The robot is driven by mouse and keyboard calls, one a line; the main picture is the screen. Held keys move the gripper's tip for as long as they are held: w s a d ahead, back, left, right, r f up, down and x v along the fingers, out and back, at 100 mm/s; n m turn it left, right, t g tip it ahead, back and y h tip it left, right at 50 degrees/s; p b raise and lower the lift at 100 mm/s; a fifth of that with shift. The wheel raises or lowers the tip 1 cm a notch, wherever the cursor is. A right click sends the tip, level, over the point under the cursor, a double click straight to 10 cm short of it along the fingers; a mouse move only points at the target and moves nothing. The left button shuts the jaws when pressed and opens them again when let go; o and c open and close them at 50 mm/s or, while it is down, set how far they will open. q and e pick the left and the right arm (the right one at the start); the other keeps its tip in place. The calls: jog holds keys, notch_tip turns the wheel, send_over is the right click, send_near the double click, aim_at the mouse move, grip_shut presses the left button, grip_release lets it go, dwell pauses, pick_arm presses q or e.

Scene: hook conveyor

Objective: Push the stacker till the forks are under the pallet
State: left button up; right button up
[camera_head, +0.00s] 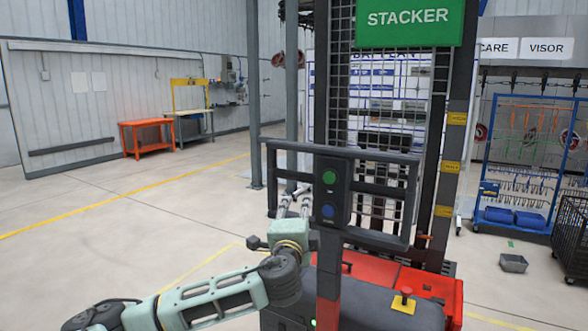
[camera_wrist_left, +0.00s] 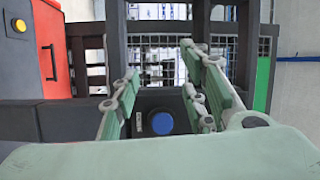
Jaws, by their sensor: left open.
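The stacker (camera_head: 429,285) stands in front of me, with a red and dark base, a tall mast with mesh, and a black handlebar frame (camera_head: 392,157). Its control box (camera_head: 331,192) carries a green button (camera_head: 329,177) and a blue button (camera_head: 328,210). My left gripper (camera_head: 296,196) is open, just left of the control box and close to the handlebar. In the left wrist view, the blue button (camera_wrist_left: 162,123) shows between the open fingers (camera_wrist_left: 160,75), and nothing is held. Contact with the bar cannot be told. The forks and pallet are hidden. My right gripper is out of view.
A red stop button (camera_head: 406,292) on a yellow base sits on the stacker. An orange table (camera_head: 146,137) and a workbench (camera_head: 191,112) stand at the back left wall. The left floor is clear.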

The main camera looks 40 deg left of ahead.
pick_arm(q)
jog(key=y, duration=0.1)
send_near(293, 177)
jog(key=x, duration=0.4)
jog(key=shift+t, duration=0.3)
jog(key=p+x, duration=0.3)
jog(key=x, duration=0.3)
jog(key=shift+a+f, duration=0.1)
jog(key=shift+f, duration=0.05)
jog(key=shift+w+a, duration=0.35)
jog(key=shift+w, duration=0.15)
jog(key=shift+c, duration=0.2)
grip_shut()
jog(key=shift+f, duration=0.1)
